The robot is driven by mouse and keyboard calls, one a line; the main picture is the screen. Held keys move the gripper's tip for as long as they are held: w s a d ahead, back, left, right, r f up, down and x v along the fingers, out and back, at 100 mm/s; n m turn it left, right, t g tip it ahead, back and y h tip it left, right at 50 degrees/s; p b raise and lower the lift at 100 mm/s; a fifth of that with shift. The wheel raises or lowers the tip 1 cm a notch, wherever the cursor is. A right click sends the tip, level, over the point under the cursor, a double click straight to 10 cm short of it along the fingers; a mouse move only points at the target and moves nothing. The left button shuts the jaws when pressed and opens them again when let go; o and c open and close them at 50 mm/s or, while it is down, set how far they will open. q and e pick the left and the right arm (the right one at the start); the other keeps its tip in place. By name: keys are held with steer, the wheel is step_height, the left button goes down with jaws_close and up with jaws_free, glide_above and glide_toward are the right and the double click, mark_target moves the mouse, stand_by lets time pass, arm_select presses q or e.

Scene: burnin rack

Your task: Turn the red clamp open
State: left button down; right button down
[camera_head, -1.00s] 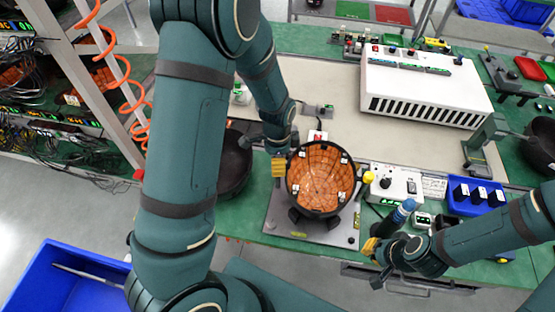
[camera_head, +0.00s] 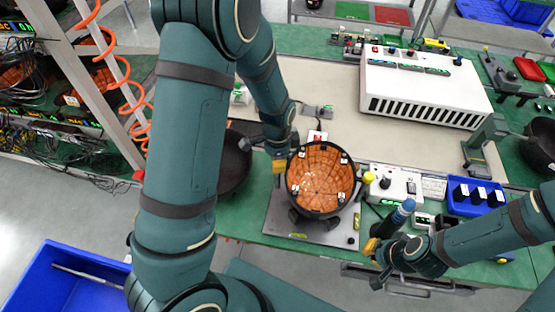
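A round black-rimmed bowl-shaped part with an orange tiled inside (camera_head: 320,180) sits on a grey fixture plate (camera_head: 285,226) at the front of the bench. A small red and white piece (camera_head: 317,137) stands just behind the bowl; I cannot tell if it is the red clamp. My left gripper (camera_head: 279,168) points down at the bowl's left edge, its yellow fingertip close to the rim. Its finger gap and any contact are hidden. My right gripper (camera_head: 372,247) is right of the plate, beside a blue-topped cylinder (camera_head: 403,211); whether it grips this is unclear.
A white slotted box (camera_head: 420,88) stands at the back right. A control box (camera_head: 397,184) with a yellow knob and a blue tray (camera_head: 475,197) are right of the bowl. A dark bowl (camera_head: 235,163) is partly behind my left arm. The beige mat behind is largely clear.

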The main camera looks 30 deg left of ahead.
arm_select(q)
steer(key=n, duration=0.4)
steer(key=shift+n, duration=0.4)
steer(key=n, duration=0.3)
steer(key=shift+s+n, duration=0.1)
steer(key=shift+n, duration=0.2)
arm_select(e)
steer(key=shift+r, duration=0.2)
arm_select(q)
steer(key=n+p, duration=0.1)
steer(key=n, duration=0.2)
arm_select(e)
steer(key=shift+r, duration=0.35)
arm_select(q)
steer(key=shift+f+n+p, duration=0.1)
steer(key=shift+n+p, duration=0.4)
steer(key=shift+n, duration=1.7)
arm_select(e)
steer(key=shift+r, duration=0.45)
arm_select(q)
steer(key=shift+s, duration=0.1)
steer(key=c, duration=0.7)
jaws_free()
